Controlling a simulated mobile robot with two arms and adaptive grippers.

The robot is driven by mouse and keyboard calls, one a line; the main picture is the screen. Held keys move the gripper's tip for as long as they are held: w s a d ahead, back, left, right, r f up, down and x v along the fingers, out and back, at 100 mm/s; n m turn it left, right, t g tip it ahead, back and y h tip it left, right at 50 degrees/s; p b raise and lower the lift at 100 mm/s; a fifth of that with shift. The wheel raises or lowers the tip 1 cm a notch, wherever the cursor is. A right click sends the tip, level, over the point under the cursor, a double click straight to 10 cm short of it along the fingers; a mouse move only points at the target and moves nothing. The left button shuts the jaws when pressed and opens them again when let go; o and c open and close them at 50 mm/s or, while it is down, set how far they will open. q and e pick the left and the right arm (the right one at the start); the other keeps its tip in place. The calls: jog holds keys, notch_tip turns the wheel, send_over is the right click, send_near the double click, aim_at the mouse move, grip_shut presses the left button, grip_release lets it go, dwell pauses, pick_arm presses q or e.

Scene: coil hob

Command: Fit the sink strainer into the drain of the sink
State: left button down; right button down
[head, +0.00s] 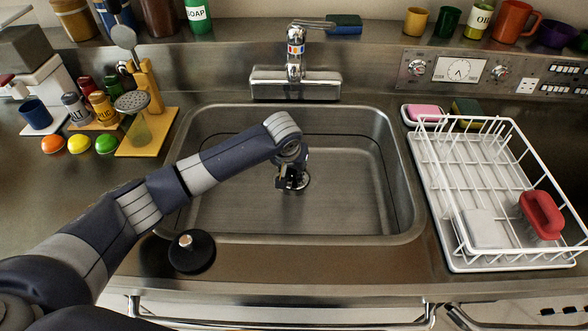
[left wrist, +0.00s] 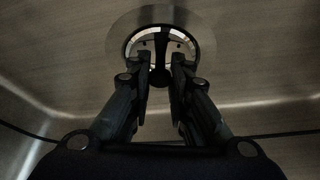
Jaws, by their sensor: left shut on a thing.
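The drain (head: 307,181) is a round metal ring in the floor of the steel sink (head: 230,205). In the left wrist view the drain's pale flange (left wrist: 205,30) lies just beyond the fingertips. My left gripper (head: 288,183) reaches down into the sink at the drain. Its fingers (left wrist: 161,75) are closed on a dark piece between them, which I take to be the sink strainer (left wrist: 160,45). The strainer overlaps the drain opening; the fingers hide much of it, and I cannot tell whether it is seated. My right gripper is not in view.
A black disc with a silver knob (head: 192,252) lies on the front left counter. The tap (head: 295,60) stands behind the sink. A white dish rack (head: 480,190) is at right; a yellow utensil stand (head: 148,90) is at left. The rest of the sink floor looks clear.

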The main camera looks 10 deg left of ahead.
pick_arm(q)
jog(key=c, duration=1.5)
grip_release()
jog(key=shift+f, duration=0.1)
jog(key=v, duration=1.2)
jog(key=shift+w, duration=0.1)
jog(key=shift+a+r, duration=0.15)
jog(key=shift+r, duration=0.1)
